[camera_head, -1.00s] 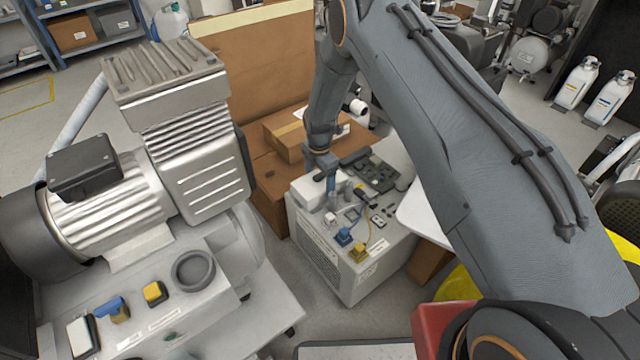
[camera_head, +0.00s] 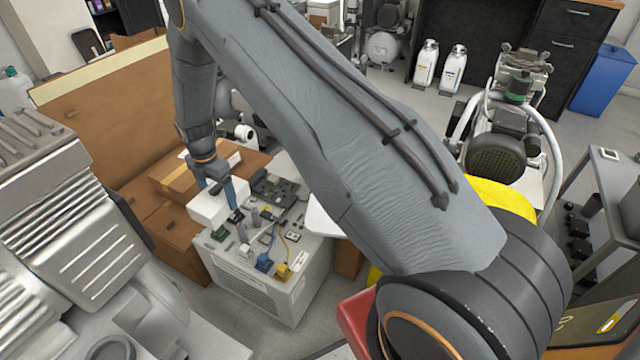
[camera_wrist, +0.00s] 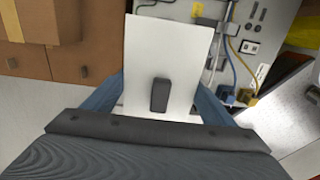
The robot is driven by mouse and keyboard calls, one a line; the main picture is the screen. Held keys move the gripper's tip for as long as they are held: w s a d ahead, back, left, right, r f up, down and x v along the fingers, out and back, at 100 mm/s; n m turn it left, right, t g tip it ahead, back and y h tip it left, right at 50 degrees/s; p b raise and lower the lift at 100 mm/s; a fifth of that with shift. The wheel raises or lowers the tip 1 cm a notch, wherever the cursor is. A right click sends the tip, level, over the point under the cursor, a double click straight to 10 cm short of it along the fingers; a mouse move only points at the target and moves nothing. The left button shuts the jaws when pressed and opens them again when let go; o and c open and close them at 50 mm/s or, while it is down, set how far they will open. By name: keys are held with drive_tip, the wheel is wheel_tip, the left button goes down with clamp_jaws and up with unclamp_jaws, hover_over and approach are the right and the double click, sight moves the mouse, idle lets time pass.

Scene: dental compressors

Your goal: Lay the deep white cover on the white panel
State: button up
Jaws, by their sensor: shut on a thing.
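The deep white cover (camera_head: 207,210) is a white box shape at the back left of the white panel. In the wrist view, the cover (camera_wrist: 180,50) shows a flat face with a dark handle. My gripper (camera_head: 222,188) is shut on the cover, its blue fingers on either side; it also shows in the wrist view (camera_wrist: 160,95). The white panel (camera_head: 315,243) is the top of a boxy unit, carrying small parts; a strip of it shows beside the cover in the wrist view (camera_wrist: 185,10). I cannot tell whether the cover touches the panel.
A green circuit board (camera_head: 275,188), blue connector (camera_head: 264,263) and yellow connector (camera_head: 283,271) are on the panel. Cardboard boxes (camera_head: 170,180) stand behind it on the left. A large grey compressor (camera_head: 60,220) fills the left foreground. My arm hides much of the middle.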

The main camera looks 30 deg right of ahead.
drive_tip(key=s+d+r+m+p, duration=0.2)
drive_tip(key=s+d+r, duration=0.15)
drive_tip(key=d, duration=0.95)
drive_tip(key=s+d+r+m+p, duration=0.1)
drive_tip(key=s+d+r+p, duration=0.3)
drive_tip(key=d, duration=0.9)
drive_tip(key=s+d+r+m+p, duration=0.15)
drive_tip(key=d+r, duration=0.35)
drive_tip(key=d, duration=0.8)
drive_tip(key=shift+m, duration=0.25)
drive_tip(key=f, duration=0.6)
drive_tip(key=s+f, duration=0.1)
drive_tip(key=f, duration=0.2)
drive_tip(key=shift+f, duration=0.1)
drive_tip(key=shift+a+f, duration=0.1)
drive_tip(key=o, duration=1.1)
drive_tip(key=shift+f, duration=0.1)
drive_tip(key=shift+o, duration=0.2)
